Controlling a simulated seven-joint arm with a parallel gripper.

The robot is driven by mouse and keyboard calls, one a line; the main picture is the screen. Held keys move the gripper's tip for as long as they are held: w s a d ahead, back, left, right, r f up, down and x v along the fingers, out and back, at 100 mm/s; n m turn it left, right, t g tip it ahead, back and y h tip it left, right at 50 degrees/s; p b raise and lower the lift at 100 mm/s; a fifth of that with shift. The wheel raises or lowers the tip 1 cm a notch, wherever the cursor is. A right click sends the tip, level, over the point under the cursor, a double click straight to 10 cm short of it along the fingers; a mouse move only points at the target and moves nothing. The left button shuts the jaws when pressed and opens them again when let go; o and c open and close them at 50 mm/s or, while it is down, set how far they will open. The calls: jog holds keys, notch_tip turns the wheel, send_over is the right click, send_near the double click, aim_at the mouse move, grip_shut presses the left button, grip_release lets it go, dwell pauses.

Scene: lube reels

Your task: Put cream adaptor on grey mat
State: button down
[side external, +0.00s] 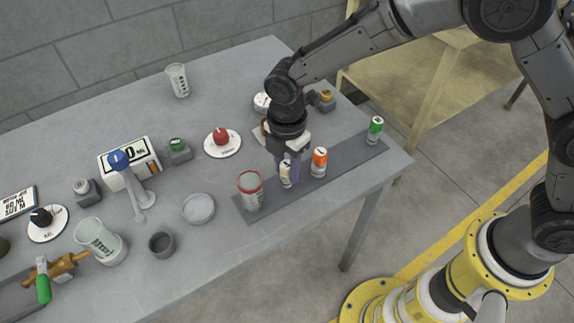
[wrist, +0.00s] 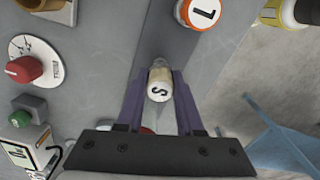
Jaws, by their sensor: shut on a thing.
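The cream adaptor (side external: 286,177) is a small cream cylinder, upright, with a black mark on its top. My gripper (side external: 289,163) points down, its purple fingers shut on the adaptor. In the wrist view the adaptor (wrist: 160,84) sits between the fingertips (wrist: 160,74). The grey mat (side external: 345,159) is a long dark strip along the table's near right edge. It also shows in the wrist view (wrist: 172,35). The adaptor is at the mat, between a red-rimmed cup and an orange-topped adaptor. I cannot tell whether its base touches the mat.
On the mat stand the red-rimmed cup (side external: 251,192), the orange-topped adaptor (side external: 319,161) and a green-topped adaptor (side external: 375,128). A red knob on a white disc (side external: 222,141), a clear dish (side external: 198,208) and a dark cup (side external: 161,244) lie left of the mat.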

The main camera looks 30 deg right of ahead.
aim_at(287, 164)
jog(key=shift+f, duration=0.15)
jog(key=c, duration=0.5)
grip_release()
jog(key=shift+c, duration=0.2)
notch_tip(287, 164, up, 12)
jog(key=shift+r, duration=0.25)
